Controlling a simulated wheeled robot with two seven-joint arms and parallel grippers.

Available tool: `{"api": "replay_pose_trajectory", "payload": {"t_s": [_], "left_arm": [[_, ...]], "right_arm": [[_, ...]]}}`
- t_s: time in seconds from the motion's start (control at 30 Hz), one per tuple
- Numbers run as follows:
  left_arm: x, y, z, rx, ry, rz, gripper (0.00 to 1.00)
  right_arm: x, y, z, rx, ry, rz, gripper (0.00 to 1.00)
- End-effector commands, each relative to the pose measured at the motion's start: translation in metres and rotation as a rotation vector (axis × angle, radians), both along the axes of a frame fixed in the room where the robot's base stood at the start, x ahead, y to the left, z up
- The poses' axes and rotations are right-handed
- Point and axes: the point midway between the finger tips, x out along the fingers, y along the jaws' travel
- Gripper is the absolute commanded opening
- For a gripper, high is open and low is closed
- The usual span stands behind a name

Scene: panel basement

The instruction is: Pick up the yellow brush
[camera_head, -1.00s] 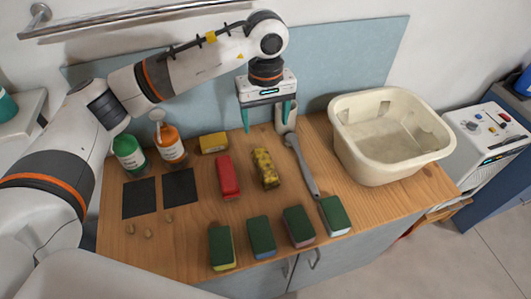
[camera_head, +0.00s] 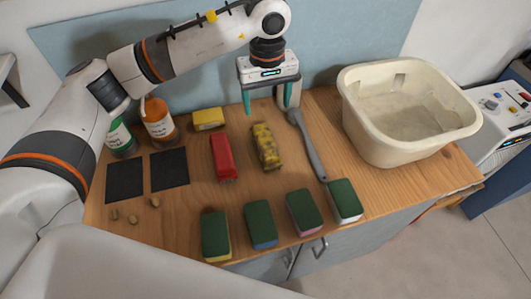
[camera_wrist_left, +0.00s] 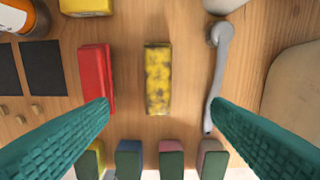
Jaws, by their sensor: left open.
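A yellow block-shaped brush with dark mottling (camera_head: 266,147) lies on the wooden worktop; it is also in the middle of the left wrist view (camera_wrist_left: 157,80). A plain yellow block (camera_head: 208,118) lies behind and left of it; its type is unclear, and the left wrist view shows part of it (camera_wrist_left: 85,6). My left gripper (camera_head: 268,108) points down with its teal fingers wide apart and empty. It hangs above the worktop, and in the wrist view its fingertips (camera_wrist_left: 160,105) lie to either side of the mottled brush, not touching it. My right gripper is not seen.
A red brush (camera_head: 222,156) lies left of the mottled one, a grey long-handled brush (camera_head: 306,145) right. Several green-topped sponges (camera_head: 260,224) line the front edge. A cream basin (camera_head: 410,140) stands right, bottles (camera_head: 158,120) and dark squares (camera_head: 169,170) left.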

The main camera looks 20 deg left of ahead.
Motion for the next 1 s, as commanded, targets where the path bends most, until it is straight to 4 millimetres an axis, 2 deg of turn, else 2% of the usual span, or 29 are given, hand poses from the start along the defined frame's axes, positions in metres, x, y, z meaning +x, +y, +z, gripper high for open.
{"api": "replay_pose_trajectory", "payload": {"t_s": [0.03, 0.17, 0.27, 0.6, 0.73, 0.83, 1.0], "left_arm": [[0.000, 0.000, -0.015, 0.000, 0.000, 0.000, 0.73], [0.000, 0.000, -0.025, 0.000, 0.000, 0.000, 0.73], [-0.001, 0.000, -0.033, 0.001, 0.003, 0.001, 0.73], [-0.001, 0.000, -0.084, 0.001, 0.003, 0.000, 0.73], [-0.001, 0.001, -0.091, 0.000, 0.002, 0.000, 0.73], [-0.002, 0.002, -0.101, 0.002, 0.005, 0.002, 0.73], [-0.003, 0.003, -0.129, 0.000, 0.005, 0.002, 0.73]], "right_arm": [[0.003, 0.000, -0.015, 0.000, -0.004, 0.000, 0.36], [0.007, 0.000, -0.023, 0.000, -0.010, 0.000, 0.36], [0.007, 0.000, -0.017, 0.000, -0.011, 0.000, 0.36], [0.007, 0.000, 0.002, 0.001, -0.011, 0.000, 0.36], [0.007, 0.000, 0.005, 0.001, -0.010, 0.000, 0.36], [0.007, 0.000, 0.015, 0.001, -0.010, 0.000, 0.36], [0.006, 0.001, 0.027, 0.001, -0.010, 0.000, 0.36]]}}
